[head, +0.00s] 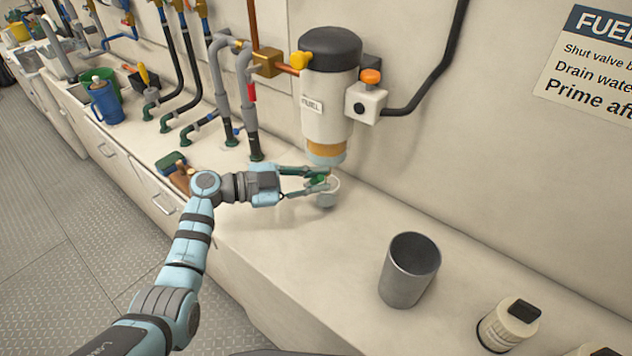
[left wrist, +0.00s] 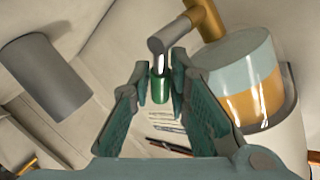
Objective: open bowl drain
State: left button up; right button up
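The fuel filter (head: 328,95) is fixed to the wall, with a dark cap and an amber and pale blue bowl (head: 326,154) at its bottom. In the left wrist view the bowl (left wrist: 240,85) is at the right. A brass pipe (left wrist: 205,18) with a grey lever (left wrist: 172,36) ending in a green grip (left wrist: 160,88) shows near it. My left gripper (head: 318,182) is just below the bowl in the head view. In the left wrist view its fingers (left wrist: 160,78) are apart, on either side of the green grip, with gaps visible. My right gripper is out of view.
A small pale cup-like thing (head: 328,197) stands beside my left fingertips, partly hidden. A grey metal cup (head: 408,275) and a cream bottle (head: 506,328) stand to the right on the counter. Hoses and pipes (head: 245,95) rise at left. The counter between cup and gripper is clear.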

pick_arm(q)
jog(key=shift+o, duration=1.2)
jog(key=shift+a, duration=0.1)
jog(key=v, duration=0.8)
jog(key=shift+s, duration=0.1)
